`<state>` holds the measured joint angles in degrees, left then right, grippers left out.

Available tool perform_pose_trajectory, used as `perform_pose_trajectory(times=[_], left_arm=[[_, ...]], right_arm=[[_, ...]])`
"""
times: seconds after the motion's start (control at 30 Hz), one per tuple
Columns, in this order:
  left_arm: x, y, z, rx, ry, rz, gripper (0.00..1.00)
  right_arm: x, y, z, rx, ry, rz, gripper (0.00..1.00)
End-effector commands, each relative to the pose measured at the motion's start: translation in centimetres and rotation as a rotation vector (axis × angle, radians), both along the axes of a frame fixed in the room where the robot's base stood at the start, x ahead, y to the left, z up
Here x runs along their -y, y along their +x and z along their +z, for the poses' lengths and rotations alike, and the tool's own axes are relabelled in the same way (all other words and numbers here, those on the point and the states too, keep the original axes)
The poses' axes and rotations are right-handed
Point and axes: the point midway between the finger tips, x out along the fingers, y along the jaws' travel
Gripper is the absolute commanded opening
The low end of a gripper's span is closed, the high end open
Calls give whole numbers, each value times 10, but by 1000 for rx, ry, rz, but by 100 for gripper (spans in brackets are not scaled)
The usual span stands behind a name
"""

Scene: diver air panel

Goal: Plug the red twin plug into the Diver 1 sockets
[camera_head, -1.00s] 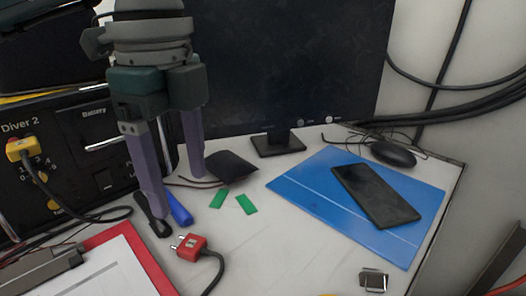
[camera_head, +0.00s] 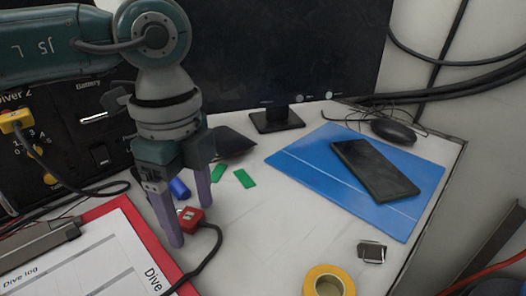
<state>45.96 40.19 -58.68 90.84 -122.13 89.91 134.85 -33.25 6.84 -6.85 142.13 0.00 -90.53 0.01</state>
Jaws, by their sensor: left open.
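The red twin plug (camera_head: 190,217) lies on the white table, with its black cable curving down toward the clipboard. My left gripper (camera_head: 188,226) is open and points down over the plug. One finger stands to the left and nearer, the other to the right and farther, and the plug shows between them. I cannot tell whether a finger touches it. The plug's pins are mostly hidden by the near finger. The black air panel (camera_head: 60,185) at the left shows its Diver 2 part with a yellow plug (camera_head: 15,121) at it. The Diver 1 sockets are not seen. My right gripper is out of view.
A red clipboard (camera_head: 150,235) with a dive log lies at the front left. Green pieces (camera_head: 244,178) and a blue item (camera_head: 179,188) lie behind the plug. A blue folder (camera_head: 310,170) bears a dark phone (camera_head: 375,170). The middle is clear.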

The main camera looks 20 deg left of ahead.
Motion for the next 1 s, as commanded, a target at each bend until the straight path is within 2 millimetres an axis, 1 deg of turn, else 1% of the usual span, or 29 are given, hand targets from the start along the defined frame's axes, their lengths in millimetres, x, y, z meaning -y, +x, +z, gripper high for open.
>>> perform_pose_trajectory(times=[0.03, 0.07, 0.6, 0.7, 0.8, 0.83, 1.0], left_arm=[[0, 0, 0, 0, 0, 0, 74], [0, 0, 0, 0, 0, 0, 71], [0, 0, 0, 0, -1, 0, 10], [0, 0, 0, 0, -1, 0, 0], [0, 0, 0, 0, -1, 0, 0], [0, 0, 0, 0, -1, 0, 38], [0, 0, 0, 0, -1, 0, 19]], right_arm=[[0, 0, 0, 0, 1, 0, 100], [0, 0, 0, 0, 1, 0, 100], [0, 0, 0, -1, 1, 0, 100], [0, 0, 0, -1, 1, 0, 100], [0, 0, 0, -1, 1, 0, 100], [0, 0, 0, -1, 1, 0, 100], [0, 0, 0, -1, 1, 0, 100]])
